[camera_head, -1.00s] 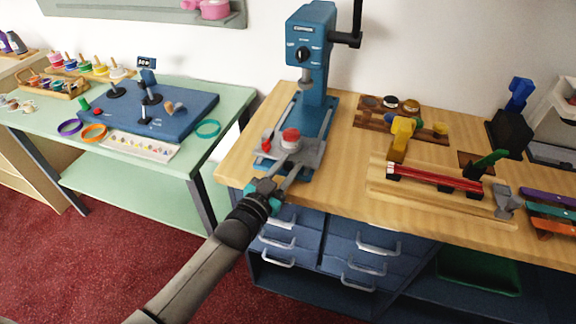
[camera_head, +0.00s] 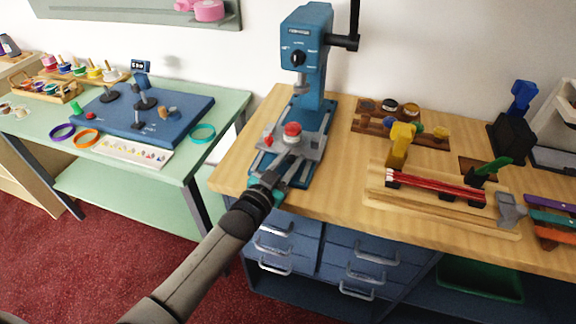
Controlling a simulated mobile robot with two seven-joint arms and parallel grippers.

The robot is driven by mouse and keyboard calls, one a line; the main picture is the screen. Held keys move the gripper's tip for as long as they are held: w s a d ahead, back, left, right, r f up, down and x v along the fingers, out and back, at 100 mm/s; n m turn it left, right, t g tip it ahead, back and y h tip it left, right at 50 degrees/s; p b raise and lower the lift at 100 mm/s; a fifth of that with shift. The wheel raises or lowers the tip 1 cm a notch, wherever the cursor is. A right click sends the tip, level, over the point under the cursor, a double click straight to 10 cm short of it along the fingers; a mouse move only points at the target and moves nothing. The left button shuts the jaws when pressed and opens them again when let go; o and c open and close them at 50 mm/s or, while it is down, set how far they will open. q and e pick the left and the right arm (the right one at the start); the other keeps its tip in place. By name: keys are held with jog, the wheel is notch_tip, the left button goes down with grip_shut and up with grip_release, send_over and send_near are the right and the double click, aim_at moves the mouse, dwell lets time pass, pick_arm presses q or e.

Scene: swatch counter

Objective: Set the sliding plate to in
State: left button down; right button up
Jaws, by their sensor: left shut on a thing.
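The blue press (camera_head: 308,55) stands at the left end of the wooden bench, with a blue base. The sliding plate (camera_head: 312,143) is a grey plate on this base, below the press head. It carries a round red-topped knob (camera_head: 292,131) and a smaller red piece at its left. My left gripper (camera_head: 275,184) reaches in from the lower left to the front of the base. It is shut on a part at the plate's front, likely its handle; the fingertips and the grip are small and partly hidden. My right gripper is not in view.
A fixture with red rods (camera_head: 437,182) and a yellow block (camera_head: 401,144) stand to the right on the wooden bench (camera_head: 335,185). Blue drawers with handles are below. A green table (camera_head: 228,105) with a blue board (camera_head: 180,120) stands at the left, across a gap.

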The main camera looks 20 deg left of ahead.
pick_arm(q)
jog(key=shift+s+f, duration=0.1)
jog(key=shift+s, duration=0.3)
jog(key=c, duration=0.6)
grip_release()
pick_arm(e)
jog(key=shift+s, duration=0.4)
pick_arm(q)
jog(key=p+v, duration=0.2)
jog(key=v, duration=1.3)
jog(key=shift+s+a+p, duration=0.1)
jog(key=shift+s+p, duration=0.05)
jog(key=shift+p, duration=0.15)
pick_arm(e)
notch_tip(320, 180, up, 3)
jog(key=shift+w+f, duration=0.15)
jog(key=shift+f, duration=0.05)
